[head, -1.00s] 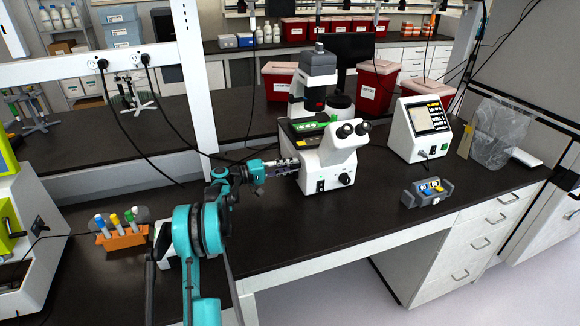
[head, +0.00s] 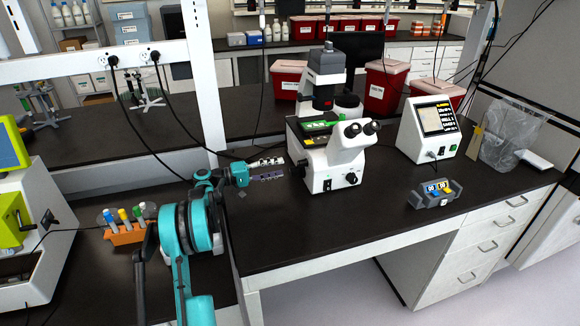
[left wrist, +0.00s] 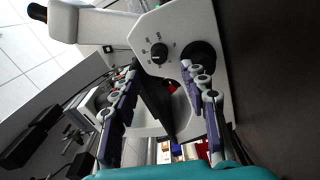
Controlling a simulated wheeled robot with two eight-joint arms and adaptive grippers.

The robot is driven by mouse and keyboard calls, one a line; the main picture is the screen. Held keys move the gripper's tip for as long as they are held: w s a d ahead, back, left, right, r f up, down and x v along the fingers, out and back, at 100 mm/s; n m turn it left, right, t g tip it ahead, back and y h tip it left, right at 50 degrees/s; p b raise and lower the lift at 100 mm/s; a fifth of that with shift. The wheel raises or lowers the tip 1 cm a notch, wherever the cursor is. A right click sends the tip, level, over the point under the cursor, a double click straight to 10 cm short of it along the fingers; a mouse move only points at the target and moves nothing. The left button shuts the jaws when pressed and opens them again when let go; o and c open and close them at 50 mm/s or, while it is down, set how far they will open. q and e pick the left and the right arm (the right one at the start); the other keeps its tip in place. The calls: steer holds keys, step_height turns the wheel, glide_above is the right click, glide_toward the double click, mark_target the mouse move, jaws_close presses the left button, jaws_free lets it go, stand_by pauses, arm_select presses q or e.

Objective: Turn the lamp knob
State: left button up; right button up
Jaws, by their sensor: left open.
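The white microscope (head: 326,179) stands upright on the black bench in the head view. In the left wrist view, its side panel (left wrist: 178,22) carries a small black knob (left wrist: 159,53) with dial marks around it and a larger plain black knob (left wrist: 200,55). The marked dial looks like the lamp knob, though its label is too small to read. My left gripper (head: 279,169) is open and empty, just left of the microscope and apart from it. In the wrist view its fingers (left wrist: 163,75) spread below the marked knob. My right gripper is out of view.
An orange rack (head: 126,235) with several tubes stands at the left. A white device with a screen (head: 428,151) and a small grey holder (head: 434,197) stand right of the microscope. The bench front (head: 300,235) is clear.

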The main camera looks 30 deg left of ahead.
arm_select(q)
steer(key=shift+v, duration=1.9)
